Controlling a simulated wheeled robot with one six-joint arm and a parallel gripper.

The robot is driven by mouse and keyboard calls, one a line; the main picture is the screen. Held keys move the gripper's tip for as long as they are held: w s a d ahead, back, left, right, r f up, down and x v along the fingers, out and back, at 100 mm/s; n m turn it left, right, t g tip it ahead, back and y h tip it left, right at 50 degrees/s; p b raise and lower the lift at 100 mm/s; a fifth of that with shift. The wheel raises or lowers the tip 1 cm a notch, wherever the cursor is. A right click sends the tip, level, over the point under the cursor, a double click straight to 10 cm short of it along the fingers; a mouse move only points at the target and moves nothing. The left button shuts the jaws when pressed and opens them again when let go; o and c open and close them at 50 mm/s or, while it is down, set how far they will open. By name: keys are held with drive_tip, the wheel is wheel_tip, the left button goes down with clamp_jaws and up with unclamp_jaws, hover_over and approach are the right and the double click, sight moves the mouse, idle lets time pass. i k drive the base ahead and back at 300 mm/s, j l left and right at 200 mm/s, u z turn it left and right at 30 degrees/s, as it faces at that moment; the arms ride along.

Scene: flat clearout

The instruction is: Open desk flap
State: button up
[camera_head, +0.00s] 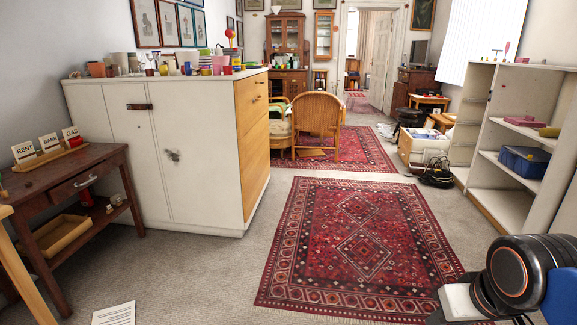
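A small dark wooden desk (75,189) with a front drawer and an open lower shelf stands at the left. At the far back right stands a brown wooden piece (414,82) that looks like a bureau, partly hidden by things before it. I cannot tell which piece carries the flap, and no open flap shows. Part of my arm shows at the lower right corner, far from both pieces. My gripper is not in view.
A large white cabinet (150,150) stands left of centre, crowded with pots on top. Red rugs (355,245) lie on open floor in the middle. A wicker chair (317,114) stands behind. White shelves (510,115) and floor boxes (422,147) line the right.

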sight(248, 113)
drive_tip(key=i, duration=3.4)
drive_tip(key=i+u, duration=0.25)
drive_tip(key=i+l+u, duration=0.2)
drive_tip(key=i, duration=0.25)
